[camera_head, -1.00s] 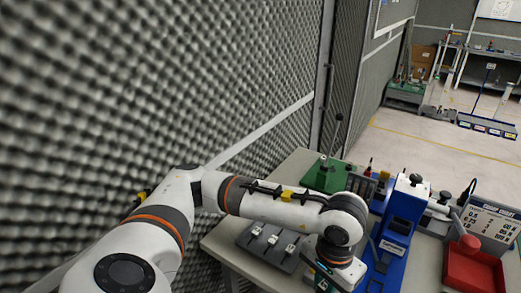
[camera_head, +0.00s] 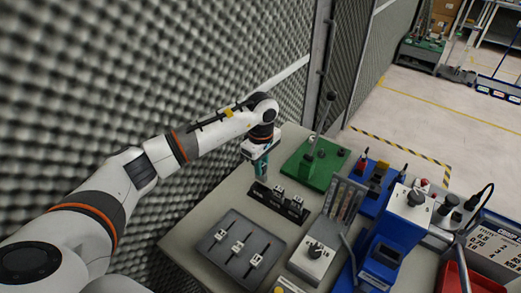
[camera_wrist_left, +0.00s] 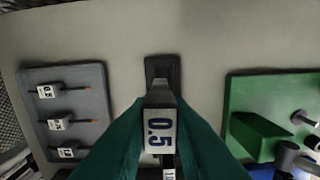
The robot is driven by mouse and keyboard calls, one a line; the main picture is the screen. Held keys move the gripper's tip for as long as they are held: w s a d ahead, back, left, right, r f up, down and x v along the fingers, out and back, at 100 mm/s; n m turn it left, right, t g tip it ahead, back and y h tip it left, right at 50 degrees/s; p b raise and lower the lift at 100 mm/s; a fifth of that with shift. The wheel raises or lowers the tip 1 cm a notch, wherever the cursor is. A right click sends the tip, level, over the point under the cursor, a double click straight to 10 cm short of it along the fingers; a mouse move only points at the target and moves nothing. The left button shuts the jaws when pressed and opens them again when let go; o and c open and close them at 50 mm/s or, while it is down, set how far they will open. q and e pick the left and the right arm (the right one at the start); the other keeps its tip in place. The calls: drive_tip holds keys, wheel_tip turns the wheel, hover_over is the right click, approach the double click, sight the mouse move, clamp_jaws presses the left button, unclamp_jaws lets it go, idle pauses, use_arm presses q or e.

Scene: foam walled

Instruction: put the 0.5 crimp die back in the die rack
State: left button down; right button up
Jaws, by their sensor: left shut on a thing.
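The 0.5 crimp die (camera_wrist_left: 160,130) is a pale block with a dark top, marked 0.5, between the teal fingers of my left gripper (camera_wrist_left: 160,118) in the left wrist view. In the head view my left gripper (camera_head: 261,172) points down at the back left end of the black die rack (camera_head: 268,201), and the die is hardly visible there. The rack's bare dark end (camera_wrist_left: 163,66) shows just past the die in the wrist view. Other pale dies stand along the rack. I cannot tell whether the held die touches the rack. My right gripper is not in view.
A grey tray (camera_head: 219,254) with three labelled tools lies front left of the rack. A green plate fixture (camera_head: 308,177) stands behind right. A blue press (camera_head: 393,238) and a red bin (camera_head: 458,277) are to the right. A foam wall (camera_head: 150,90) borders the left.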

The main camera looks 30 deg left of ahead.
sight(261, 179)
use_arm(q)
drive_tip(key=shift+w+a+f+n, duration=0.15)
drive_tip(key=shift+w+a+n, duration=0.15)
drive_tip(key=shift+w, duration=0.2)
drive_tip(key=shift+s+d, duration=0.15)
drive_tip(key=shift+s, duration=0.1)
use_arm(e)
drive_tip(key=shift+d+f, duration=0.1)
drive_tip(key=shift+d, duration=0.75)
